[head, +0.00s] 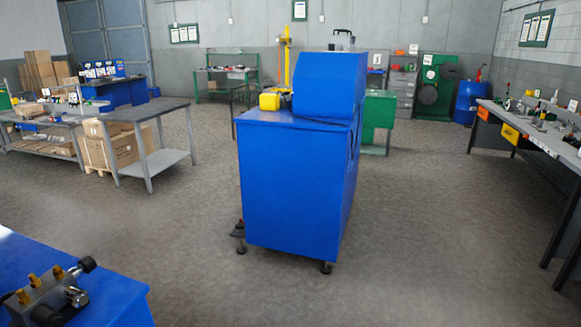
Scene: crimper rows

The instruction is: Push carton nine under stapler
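No carton with a readable number nine shows in the head view. A large brown carton (124,147) sits on a pallet by the grey table at the left, and more brown cartons (40,72) are stacked by the far left wall. I cannot pick out a stapler for certain. A blue machine (297,180) with a sloped upper housing stands in the middle, seen from a plain side. Neither of my grippers is in view.
A blue surface (95,285) with a metal fixture (50,298) is close at lower left. A grey table (146,112) stands at left. A long cluttered workbench (535,145) lines the right. The floor (430,220) is clear between the machine and that bench.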

